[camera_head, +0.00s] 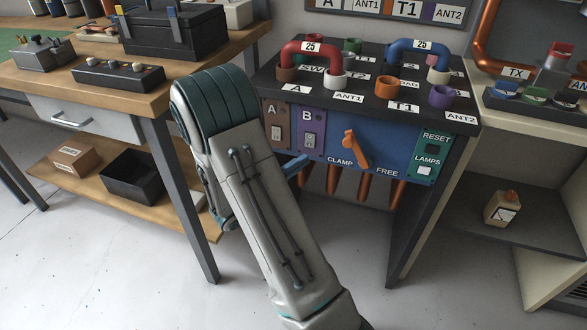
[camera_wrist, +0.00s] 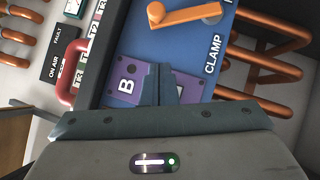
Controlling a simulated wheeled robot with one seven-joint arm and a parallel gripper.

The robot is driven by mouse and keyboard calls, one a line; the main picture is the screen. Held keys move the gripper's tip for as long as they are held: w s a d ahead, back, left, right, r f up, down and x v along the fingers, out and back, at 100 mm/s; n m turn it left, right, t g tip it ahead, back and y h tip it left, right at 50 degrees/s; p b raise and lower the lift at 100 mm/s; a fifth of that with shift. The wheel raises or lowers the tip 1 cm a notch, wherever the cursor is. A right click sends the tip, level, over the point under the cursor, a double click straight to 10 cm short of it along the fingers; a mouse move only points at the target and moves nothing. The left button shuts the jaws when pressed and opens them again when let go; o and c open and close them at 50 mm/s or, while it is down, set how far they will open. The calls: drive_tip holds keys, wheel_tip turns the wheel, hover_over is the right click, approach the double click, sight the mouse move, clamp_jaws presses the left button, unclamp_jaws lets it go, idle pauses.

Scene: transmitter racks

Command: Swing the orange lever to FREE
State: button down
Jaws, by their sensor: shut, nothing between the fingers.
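The orange lever (camera_head: 355,150) is mounted on the blue front panel (camera_head: 384,140) of the rack. In the head view it slants down a little to the right, between the CLAMP label (camera_head: 340,161) and the FREE label (camera_head: 387,171). My gripper (camera_wrist: 160,73) is shut and empty in front of the purple B panel (camera_wrist: 127,82), apart from the lever. In the head view my arm hides most of the gripper.
Red (camera_head: 311,49) and blue (camera_head: 418,48) looped links stand on the rack top. Copper pipes (camera_head: 367,188) hang below the panel. A wooden bench (camera_head: 112,86) is at left, and a shelf with a small bottle (camera_head: 502,207) at right.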

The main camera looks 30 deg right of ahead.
drive_tip(key=s+d+r+b, duration=0.1)
drive_tip(key=s+d+r, duration=0.1)
drive_tip(key=d, duration=0.6)
drive_tip(key=shift+r, duration=0.3)
drive_tip(key=shift+w+r, duration=0.1)
